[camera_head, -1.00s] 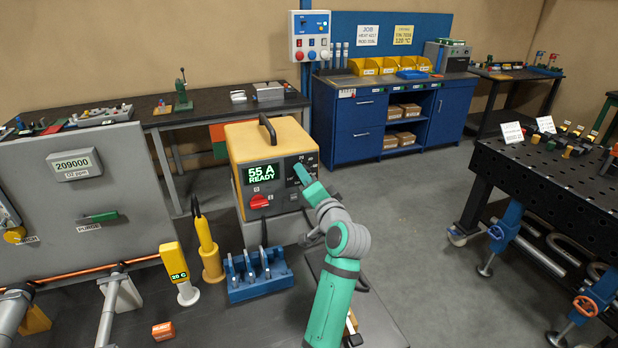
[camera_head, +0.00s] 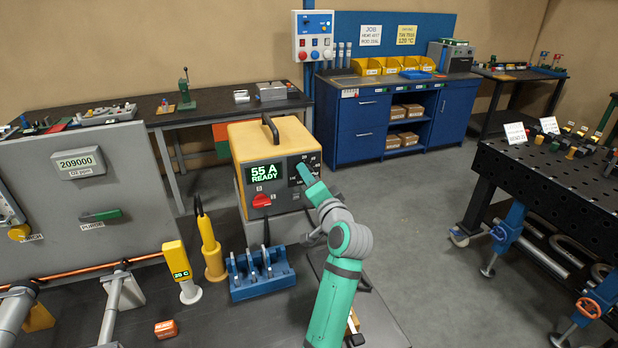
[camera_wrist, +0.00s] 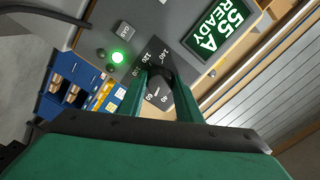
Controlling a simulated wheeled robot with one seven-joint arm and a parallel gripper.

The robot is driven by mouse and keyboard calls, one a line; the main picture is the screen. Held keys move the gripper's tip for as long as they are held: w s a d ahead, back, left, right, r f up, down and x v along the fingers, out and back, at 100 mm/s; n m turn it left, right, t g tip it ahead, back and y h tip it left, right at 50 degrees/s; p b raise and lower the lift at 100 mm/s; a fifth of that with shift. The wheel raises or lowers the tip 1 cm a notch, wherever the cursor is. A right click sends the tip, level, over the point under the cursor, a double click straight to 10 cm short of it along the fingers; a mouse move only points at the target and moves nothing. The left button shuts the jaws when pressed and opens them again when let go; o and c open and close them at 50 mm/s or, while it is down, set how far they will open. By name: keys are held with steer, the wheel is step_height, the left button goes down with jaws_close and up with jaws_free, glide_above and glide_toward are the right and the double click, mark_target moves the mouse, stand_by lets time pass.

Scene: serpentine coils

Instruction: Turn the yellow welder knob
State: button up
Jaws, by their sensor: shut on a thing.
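The yellow welder (camera_head: 275,138) stands on the bench, with a grey front panel. Its display (camera_head: 264,171) reads "55 A READY". A red switch (camera_head: 262,200) is below the display. My gripper (camera_head: 303,172) is at the right side of the panel. In the wrist view my two green fingers (camera_wrist: 163,88) are shut on a black knob (camera_wrist: 158,76) over a dark dial plate with numbers around it. The fingers hide much of the knob in the head view. A green lamp (camera_wrist: 118,57) is lit next to the dial.
A blue rack (camera_head: 262,273) of tools stands in front of the welder. A yellow meter (camera_head: 178,262) and a yellow torch-like tool (camera_head: 210,248) stand to its left. Open floor is to the right.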

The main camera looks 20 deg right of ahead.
steer(key=o, duration=0.9)
steer(key=shift+d, duration=0.1)
steer(key=shift+c, duration=0.2)
steer(key=shift+o, duration=0.9)
steer(key=shift+w, duration=0.2)
steer(key=s, duration=1)
steer(key=shift+s+d, duration=0.2)
steer(key=shift+s, duration=0.2)
steer(key=shift+w+a, duration=0.1)
